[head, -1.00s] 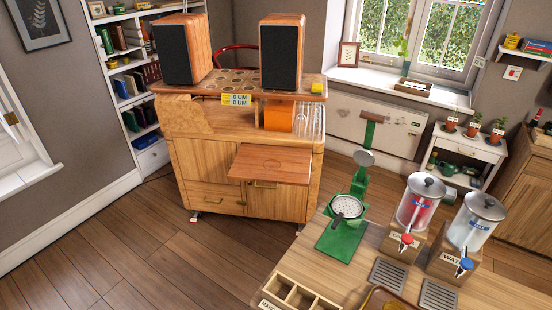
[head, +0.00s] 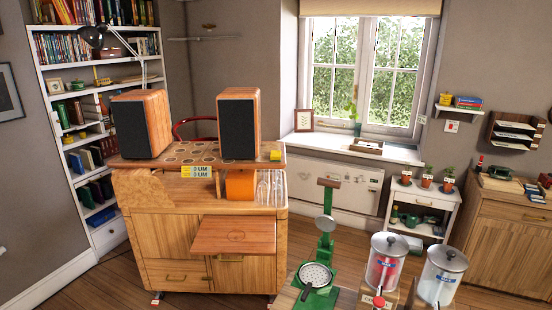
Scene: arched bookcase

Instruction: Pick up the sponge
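A small yellow block (head: 276,155), which looks like the sponge, sits at the right end of the wooden cabinet's top board (head: 190,152). It is just right of the right-hand speaker (head: 238,125). It is too small to make out its texture. My gripper is not in view.
A second speaker (head: 141,124) stands on the left of the board. A pull-out leaf (head: 238,236) juts from the cabinet front. A green press (head: 318,270) and two drink dispensers (head: 386,262) stand on a counter at the front right. Wooden floor (head: 112,280) is open at the lower left.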

